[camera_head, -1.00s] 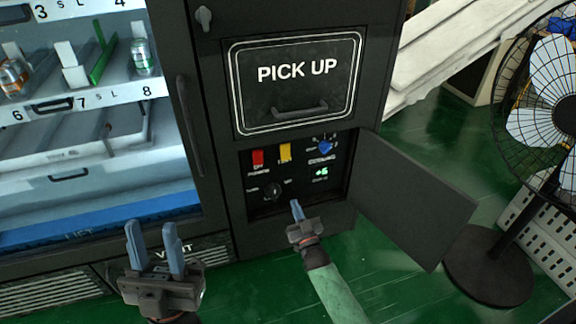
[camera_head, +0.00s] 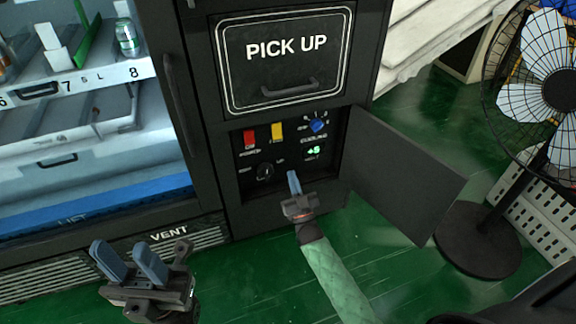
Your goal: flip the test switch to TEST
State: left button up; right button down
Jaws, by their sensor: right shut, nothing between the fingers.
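The open control panel (camera_head: 240,185) sits under the pick-up door of the dark vending machine. It has a red switch (camera_head: 249,138), a yellow switch (camera_head: 276,130), a blue knob (camera_head: 318,125), a black round knob or switch (camera_head: 265,172) and a lit green readout (camera_head: 314,150). The small labels are too blurred to tell which control is the test switch. My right gripper (camera_head: 294,180) is shut and empty, its blue fingertips in front of the panel's lower part, right of the black knob. My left gripper (camera_head: 129,258) is open and empty, low in front of the vent.
The panel's door (camera_head: 405,180) stands swung open to the right, beside my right arm. A fan (camera_head: 480,240) on a round base stands further right. The pick-up door (camera_head: 285,60) is closed above the panel. Green floor (camera_head: 240,280) is clear between my arms.

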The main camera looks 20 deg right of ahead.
send_near(277, 135)
notch_tip(277, 135, up, 4)
jog(key=w+b, duration=0.1)
jog(key=w, duration=0.2)
jog(key=shift+w+f, duration=0.2)
jog(key=shift+w, duration=0.05)
jog(key=shift+w+b, duration=0.35)
jog(key=shift+w, duration=0.2)
